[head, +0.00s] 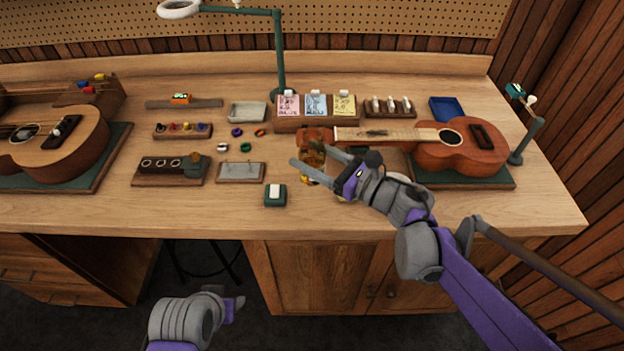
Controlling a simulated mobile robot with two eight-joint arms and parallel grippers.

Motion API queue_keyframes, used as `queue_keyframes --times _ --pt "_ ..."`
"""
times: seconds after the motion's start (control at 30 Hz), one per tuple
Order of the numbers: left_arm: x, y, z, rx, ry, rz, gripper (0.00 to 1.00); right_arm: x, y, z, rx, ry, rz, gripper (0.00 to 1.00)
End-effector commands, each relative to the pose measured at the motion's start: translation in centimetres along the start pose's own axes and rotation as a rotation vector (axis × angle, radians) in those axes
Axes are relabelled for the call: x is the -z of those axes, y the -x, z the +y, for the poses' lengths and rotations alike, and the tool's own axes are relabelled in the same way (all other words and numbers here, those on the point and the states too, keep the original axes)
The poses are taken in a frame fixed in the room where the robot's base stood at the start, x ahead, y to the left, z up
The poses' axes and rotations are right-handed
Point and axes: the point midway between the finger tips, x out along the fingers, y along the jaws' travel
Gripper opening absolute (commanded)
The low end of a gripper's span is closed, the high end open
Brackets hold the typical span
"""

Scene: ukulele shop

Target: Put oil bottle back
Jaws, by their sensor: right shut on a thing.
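My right gripper (313,165) reaches over the bench from the right and is shut on an amber bottle (316,153), which looks like the oil bottle. The fingers and wrist cover part of it. The bottle is beside the head end of the right ukulele (461,148); I cannot tell whether it touches the bench. My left gripper (237,303) is low in front of the bench and away from the objects; its fingers are too unclear to tell open from shut.
A wooden block with round holes (160,174), a grey tray (241,172) and a small green box (275,195) sit left of my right gripper. A card rack (300,125) and lamp post (279,55) stand behind. Another ukulele (45,150) lies far left. The bench's front strip (120,212) is mostly clear.

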Motion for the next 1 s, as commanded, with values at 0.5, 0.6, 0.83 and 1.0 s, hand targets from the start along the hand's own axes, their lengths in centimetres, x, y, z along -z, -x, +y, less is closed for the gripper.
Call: queue_keyframes --times 0.5,0.6,0.83,1.0 --pt "-0.7 -1.2 0.0 0.0 0.0 -0.004 0.5 6.5 0.0 0.0 0.0 0.0 0.0 0.04" --pt "-0.7 -1.2 0.0 0.0 0.0 -0.004 0.5 6.8 0.0 0.0 0.0 0.0 0.0 0.04" --pt "-0.7 -1.2 0.0 0.0 0.0 -0.004 0.5 6.8 0.0 0.0 0.0 0.0 0.0 0.04" --pt "-0.8 -1.4 0.0 0.0 0.0 -0.005 0.5 7.1 0.0 0.0 0.0 0.0 0.0 0.79"
